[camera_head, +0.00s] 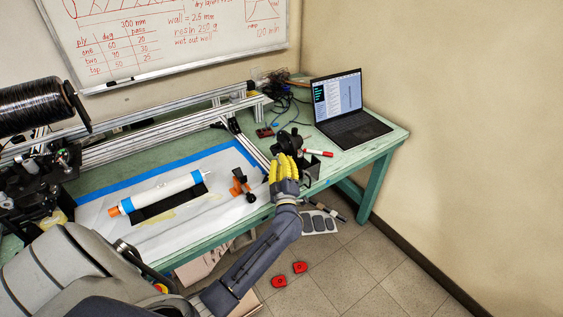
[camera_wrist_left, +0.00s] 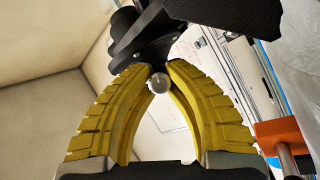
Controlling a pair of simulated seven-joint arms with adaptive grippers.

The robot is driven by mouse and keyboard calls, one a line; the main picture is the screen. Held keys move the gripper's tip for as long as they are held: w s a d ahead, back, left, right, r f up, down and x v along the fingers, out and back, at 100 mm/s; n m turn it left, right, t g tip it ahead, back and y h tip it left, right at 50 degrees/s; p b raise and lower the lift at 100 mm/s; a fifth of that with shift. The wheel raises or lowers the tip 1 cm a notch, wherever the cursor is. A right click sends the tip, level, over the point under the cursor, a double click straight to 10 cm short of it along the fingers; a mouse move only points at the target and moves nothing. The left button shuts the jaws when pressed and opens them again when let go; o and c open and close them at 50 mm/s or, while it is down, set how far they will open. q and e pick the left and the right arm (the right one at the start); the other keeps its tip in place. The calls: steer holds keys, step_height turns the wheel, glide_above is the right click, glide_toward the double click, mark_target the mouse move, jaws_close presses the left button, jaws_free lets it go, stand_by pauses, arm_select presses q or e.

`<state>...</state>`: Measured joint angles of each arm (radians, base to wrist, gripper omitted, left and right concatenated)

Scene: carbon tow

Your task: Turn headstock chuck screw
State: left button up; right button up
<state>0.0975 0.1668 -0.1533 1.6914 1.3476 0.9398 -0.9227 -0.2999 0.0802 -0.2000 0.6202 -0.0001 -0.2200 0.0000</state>
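The headstock chuck (camera_head: 290,142) is a black part at the right end of the winding rig, on the green table. In the left wrist view, the black chuck body (camera_wrist_left: 200,30) fills the top middle. The chuck screw shows as a small round metal head (camera_wrist_left: 158,84) below it. My left gripper (camera_head: 284,160) has yellow ribbed fingers and is at the chuck. In the wrist view its fingertips (camera_wrist_left: 158,72) are close together, one on each side of the screw head, and appear to touch it. The fingers hide the screw in the head view. My right gripper is not in view.
A laptop (camera_head: 346,110) stands right of the chuck, with a red marker (camera_head: 318,153) nearer. An orange-and-black tool (camera_head: 241,186) lies just left of my gripper. Aluminium rails (camera_head: 150,140) run behind.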

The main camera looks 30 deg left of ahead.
arm_select(q)
jaws_close()
steer(key=n+t+h, duration=0.1)
steer(key=n+t, duration=0.1)
steer(key=shift+f+t, duration=0.1)
steer(key=shift+t, duration=0.3)
steer(key=shift+d+n+t, duration=0.1)
steer(key=shift+n+t, duration=1)
steer(key=shift+n, duration=0.4)
steer(key=shift+y, duration=0.3)
steer(key=o, duration=0.5)
jaws_free()
steer(key=shift+w, duration=0.1)
steer(key=shift+o, duration=0.5)
steer(key=v, duration=1.2)
steer(key=shift+f, duration=0.1)
